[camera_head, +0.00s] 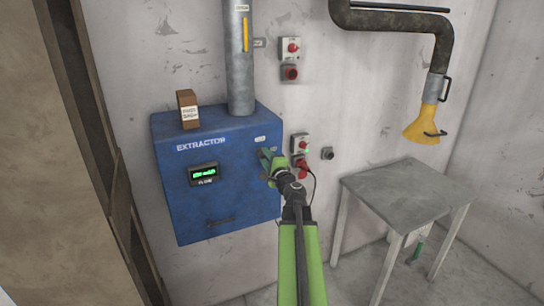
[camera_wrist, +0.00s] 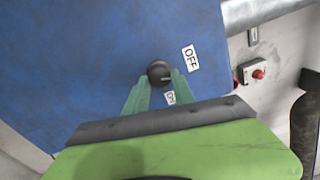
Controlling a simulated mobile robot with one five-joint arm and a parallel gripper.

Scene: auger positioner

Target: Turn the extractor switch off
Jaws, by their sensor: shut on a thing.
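The blue extractor box (camera_head: 230,190) hangs on the wall, with "EXTRACTOR" lettering and a lit green display (camera_head: 204,174). In the wrist view the switch is a round black knob (camera_wrist: 159,72) on the blue face. An "OFF" label (camera_wrist: 190,58) is at its upper right, and an "ON" label (camera_wrist: 170,98) is below it, partly covered by a finger. My gripper (camera_wrist: 158,82) has its green fingers on both sides of the knob and is shut on it. In the head view my gripper (camera_head: 268,160) reaches the box's right side and hides the knob.
Red-button switch boxes (camera_head: 291,47) and another with a plug and cable (camera_head: 300,145) are on the wall right of the box. A metal pipe (camera_head: 241,60) rises from the box top, beside a small brown carton (camera_head: 188,109). A grey table (camera_head: 405,192) stands at right.

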